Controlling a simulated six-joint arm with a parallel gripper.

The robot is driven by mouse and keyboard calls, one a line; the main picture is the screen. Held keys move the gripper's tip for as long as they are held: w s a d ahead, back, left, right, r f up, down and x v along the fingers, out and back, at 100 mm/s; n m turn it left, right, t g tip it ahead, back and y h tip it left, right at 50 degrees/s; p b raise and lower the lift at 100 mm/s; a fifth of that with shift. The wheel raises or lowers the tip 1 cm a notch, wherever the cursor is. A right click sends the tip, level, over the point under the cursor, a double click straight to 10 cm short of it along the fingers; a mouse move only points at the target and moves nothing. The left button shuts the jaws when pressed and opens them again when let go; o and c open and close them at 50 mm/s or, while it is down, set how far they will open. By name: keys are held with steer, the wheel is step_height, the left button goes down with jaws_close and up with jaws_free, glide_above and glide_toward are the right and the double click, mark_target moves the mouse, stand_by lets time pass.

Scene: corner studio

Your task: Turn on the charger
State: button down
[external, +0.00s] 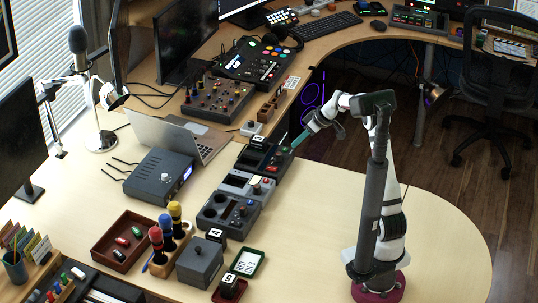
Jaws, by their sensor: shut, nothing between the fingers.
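My gripper (298,141) reaches in from the right on the white arm, its dark greenish fingers pointing down and left. It is shut and empty. Its tip is just above or at the right edge of a dark device (277,161) with small coloured controls; I cannot tell whether they touch. A grey device with a small screen (236,181) and a red button stands in front of that. A grey device with round wells and knobs (228,212) is nearest in this row. None carries a readable label, so I cannot tell which is the charger.
A blue-grey box with a lit display (160,178) and a laptop (207,143) stand left of the row. A mixer (218,100) is behind it. The table at right (330,195) is clear.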

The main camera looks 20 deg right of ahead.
steer(key=shift+n+t, duration=0.4)
steer(key=shift+n, duration=0.3)
steer(key=w, duration=0.1)
steer(key=w+f, duration=0.1)
steer(key=w+d+f, duration=0.1)
steer(key=w, duration=0.1)
steer(key=shift+w+f, duration=0.1)
steer(key=shift+f, duration=0.05)
glide_above(272, 168)
steer(key=s+d, duration=0.2)
step_height(272, 168, down, 8)
steer(key=shift+r, duration=0.25)
step_height(272, 168, down, 4)
steer(key=shift+w+r, duration=0.1)
steer(key=shift+r, duration=0.1)
steer(key=shift+f, duration=0.4)
